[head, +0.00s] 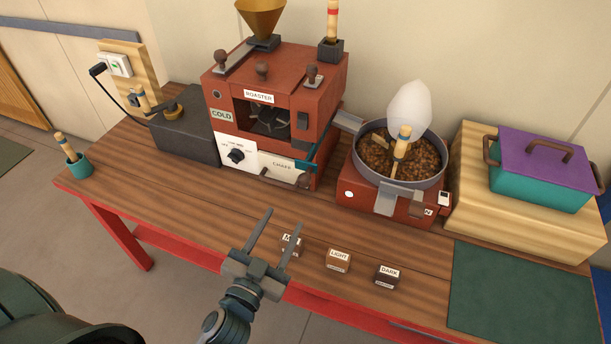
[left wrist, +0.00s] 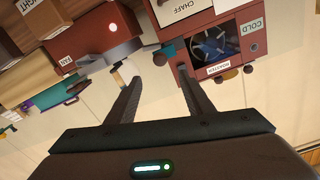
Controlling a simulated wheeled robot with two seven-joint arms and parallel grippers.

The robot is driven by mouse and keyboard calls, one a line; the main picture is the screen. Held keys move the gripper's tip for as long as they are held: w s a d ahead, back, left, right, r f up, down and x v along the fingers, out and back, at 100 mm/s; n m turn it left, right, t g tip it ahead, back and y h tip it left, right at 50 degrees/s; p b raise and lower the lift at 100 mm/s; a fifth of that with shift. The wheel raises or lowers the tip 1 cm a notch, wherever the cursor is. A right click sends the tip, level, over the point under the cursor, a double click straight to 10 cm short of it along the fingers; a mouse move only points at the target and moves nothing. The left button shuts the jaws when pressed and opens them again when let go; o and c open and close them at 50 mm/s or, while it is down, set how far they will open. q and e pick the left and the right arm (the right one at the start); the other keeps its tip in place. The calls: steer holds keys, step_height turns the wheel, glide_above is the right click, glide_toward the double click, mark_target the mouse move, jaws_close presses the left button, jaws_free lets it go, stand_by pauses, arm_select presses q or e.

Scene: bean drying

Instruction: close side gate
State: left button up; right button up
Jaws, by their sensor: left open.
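The red roaster (head: 275,90) stands at the back of the wooden table, with a COLD label and a dark front opening. I cannot tell for sure which part is the side gate. A teal bar (head: 319,148) sits at the roaster's lower right front corner, and a grey chute (head: 347,121) sticks out from its right side toward the round bean tray. My left gripper (head: 284,218) is open and empty above the front of the table, apart from the roaster. In the left wrist view, the roaster (left wrist: 203,80) appears upside down beyond the open fingers (left wrist: 160,80).
A red cooler (head: 378,200) with a round tray of beans and a white scoop-like shape stands right of the roaster. Small blocks labelled LIGHT (head: 338,261) and DARK (head: 387,277) lie near the front edge. A purple-lidded teal box (head: 541,175) sits at right.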

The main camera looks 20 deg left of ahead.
mark_target(303, 183)
arm_select(q)
steer(key=w+p, duration=0.1)
steer(key=w, duration=0.3)
steer(key=w+p, duration=0.1)
steer(key=w, duration=0.4)
steer(key=w+p, duration=0.2)
steer(key=w, duration=0.3)
steer(key=shift+w+d, duration=0.2)
steer(key=shift+d, duration=0.05)
steer(key=shift+w, duration=0.6)
arm_select(e)
steer(key=r, duration=0.4)
steer(key=shift+s+d+r, duration=0.2)
steer(key=shift+s+d, duration=0.05)
